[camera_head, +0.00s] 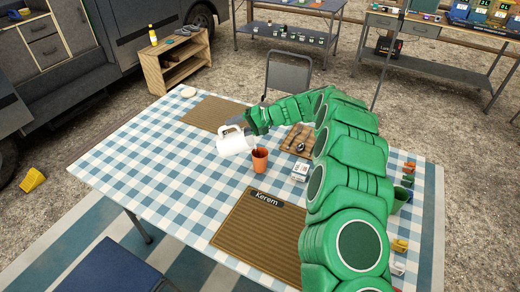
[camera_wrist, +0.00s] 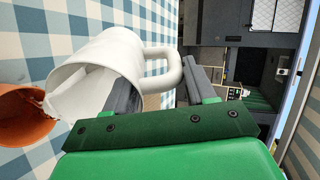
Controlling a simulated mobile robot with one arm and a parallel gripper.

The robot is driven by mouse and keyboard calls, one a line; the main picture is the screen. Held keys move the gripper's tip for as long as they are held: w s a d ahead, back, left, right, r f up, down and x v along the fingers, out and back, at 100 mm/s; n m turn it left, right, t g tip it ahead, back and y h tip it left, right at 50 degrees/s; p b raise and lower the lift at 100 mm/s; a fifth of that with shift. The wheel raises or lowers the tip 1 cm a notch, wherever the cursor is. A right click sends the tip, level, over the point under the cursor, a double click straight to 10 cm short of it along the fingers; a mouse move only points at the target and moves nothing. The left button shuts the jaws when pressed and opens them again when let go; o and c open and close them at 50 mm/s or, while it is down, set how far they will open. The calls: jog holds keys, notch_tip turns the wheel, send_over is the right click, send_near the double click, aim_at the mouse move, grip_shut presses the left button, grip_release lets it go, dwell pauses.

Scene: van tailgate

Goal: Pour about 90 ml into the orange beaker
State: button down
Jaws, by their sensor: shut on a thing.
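The orange beaker (camera_head: 260,160) stands upright on the checked tablecloth near the middle of the table. It also shows at the left of the wrist view (camera_wrist: 24,114), beside the jug's mouth. I cannot tell the liquid level in the beaker.
A brown placemat labelled Kerem (camera_head: 258,236) lies in front and another placemat (camera_head: 208,113) lies behind. A wooden board (camera_head: 299,139) and a small white box (camera_head: 300,171) are right of the beaker. Small coloured items line the right edge. The cloth left of the jug is clear.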

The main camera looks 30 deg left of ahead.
aim_at(219, 139)
jog(key=shift+s+a+f+t+h, duration=0.25)
jog(key=shift+a+f+t+h, duration=0.25)
jog(key=shift+h, duration=0.3)
jog(key=shift+s+a+f+t+h, duration=0.15)
jog(key=shift+a+f+t+h, duration=0.1)
jog(key=shift+a+f+h, duration=0.25)
jog(key=shift+s+a+f+t+h, duration=0.2)
jog(key=shift+a+f+h, duration=0.05)
jog(key=shift+f+h, duration=0.4)
jog(key=shift+s+a+f+t+h, duration=0.15)
jog(key=shift+a+f+t+h, duration=0.1)
jog(key=shift+a+f+h, duration=0.25)
jog(key=shift+s+a+f+h, duration=0.3)
jog(key=shift+a+f+h, duration=0.35)
jog(key=shift+a, duration=0.1)
jog(key=shift+s+a+f+t+h, duration=0.25)
jog(key=shift+a+f+t+h, duration=0.25)
jog(key=shift+a, duration=0.25)
jog(key=shift+s+a+f+h+p, duration=0.2)
jog(key=shift+a+f+h+p, duration=0.1)
jog(key=shift+a+f+h, duration=0.1)
jog(key=a+h, duration=0.1)
jog(key=s+a+f+t+h, duration=0.1)
jog(key=a+p, duration=0.1)
jog(key=shift+s+a+f+t+h, duration=0.2)
jog(key=shift+a+f+t+h, duration=0.1)
jog(key=shift+f+h, duration=0.1)
